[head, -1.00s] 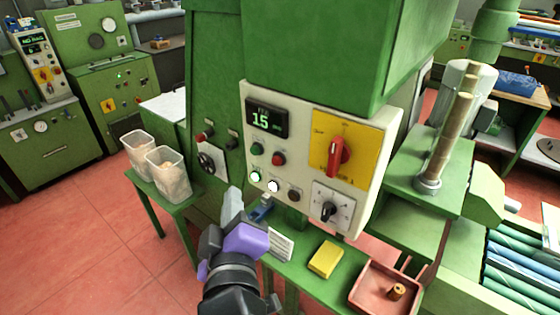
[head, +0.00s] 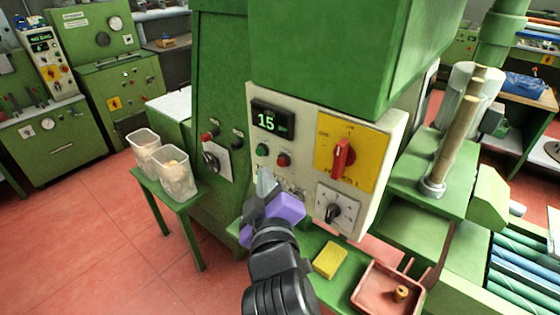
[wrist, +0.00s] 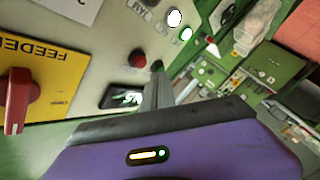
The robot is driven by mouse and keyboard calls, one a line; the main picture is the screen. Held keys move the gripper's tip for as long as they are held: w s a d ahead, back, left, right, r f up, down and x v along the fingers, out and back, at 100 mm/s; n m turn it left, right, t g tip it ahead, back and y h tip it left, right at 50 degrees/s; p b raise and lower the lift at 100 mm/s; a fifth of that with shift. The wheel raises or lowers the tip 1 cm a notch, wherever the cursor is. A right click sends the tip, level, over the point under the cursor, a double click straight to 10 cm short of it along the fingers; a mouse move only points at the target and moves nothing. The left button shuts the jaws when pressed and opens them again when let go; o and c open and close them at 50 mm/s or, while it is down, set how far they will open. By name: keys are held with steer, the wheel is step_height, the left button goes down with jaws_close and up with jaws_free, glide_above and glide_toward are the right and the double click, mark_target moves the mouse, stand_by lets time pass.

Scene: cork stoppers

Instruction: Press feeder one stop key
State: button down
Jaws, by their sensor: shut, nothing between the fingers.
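The cream control panel (head: 312,127) carries a green key (head: 262,149) and a red key (head: 283,159) under a display (head: 272,119) reading 15. My gripper (head: 265,176) is shut and empty, its tips just below the green key in the head view and covering the lower row of keys. I cannot tell whether it touches the panel. In the wrist view the finger tips (wrist: 156,80) point at the panel near the red key (wrist: 137,59) and a dark key (wrist: 157,66). The key labels are too blurred to read surely.
A red rotary switch (head: 342,157) on a yellow plate and a black selector (head: 332,213) are right of the keys. A yellow block (head: 330,260) and a reddish tray (head: 375,302) lie below. Clear bins (head: 177,177) stand on a green stand at left.

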steer(key=shift+w+d, duration=0.4)
steer(key=shift+w, duration=0.1)
steer(key=shift+w+d, duration=0.1)
stand_by(1.7)
steer(key=shift+w+d, duration=0.15)
steer(key=shift+w, duration=0.1)
steer(key=shift+w+d+p, duration=0.3)
steer(key=shift+w+p, duration=0.05)
steer(key=shift+p, duration=0.05)
stand_by(0.8)
stand_by(0.3)
steer(key=shift+s+a, duration=0.55)
steer(key=shift+s, duration=0.15)
steer(key=s+a, duration=0.1)
steer(key=s, duration=0.1)
steer(key=s+a, duration=0.2)
stand_by(0.4)
